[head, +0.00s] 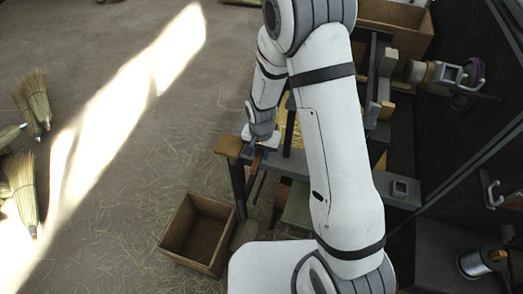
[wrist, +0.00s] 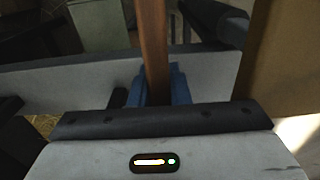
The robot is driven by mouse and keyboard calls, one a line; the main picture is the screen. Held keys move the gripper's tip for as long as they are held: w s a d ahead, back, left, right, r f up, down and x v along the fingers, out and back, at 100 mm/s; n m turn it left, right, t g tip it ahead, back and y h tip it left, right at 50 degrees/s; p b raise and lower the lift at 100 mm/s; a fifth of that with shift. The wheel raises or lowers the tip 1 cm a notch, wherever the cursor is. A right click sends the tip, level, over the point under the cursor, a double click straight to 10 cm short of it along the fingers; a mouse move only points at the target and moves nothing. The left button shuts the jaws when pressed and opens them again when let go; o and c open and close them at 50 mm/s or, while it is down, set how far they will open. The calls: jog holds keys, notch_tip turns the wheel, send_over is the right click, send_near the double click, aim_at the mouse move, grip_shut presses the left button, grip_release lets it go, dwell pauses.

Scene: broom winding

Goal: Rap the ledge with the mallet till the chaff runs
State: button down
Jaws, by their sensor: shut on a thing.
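My gripper (head: 259,149) is at the left end of a grey beam, which may be the ledge (head: 283,164), on the machine. In the wrist view the blue fingers (wrist: 165,88) are shut on a reddish-brown wooden handle (wrist: 154,45), which I take as the mallet's. The handle runs away from the fingers across the grey bar (wrist: 60,82); I cannot tell whether they touch. The mallet's head is not clearly seen. Yellow chaff (wrist: 44,123) shows at the wrist view's lower left.
A tan wooden block (head: 228,147) sits at the beam's left end. An open wooden box (head: 200,233) stands on the floor below it, appearing empty. Several brooms (head: 24,190) lie at the far left. A metal spool (head: 474,263) is at lower right.

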jog(key=shift+s+f, duration=0.1)
jog(key=shift+f, duration=0.4)
dwell(1.7)
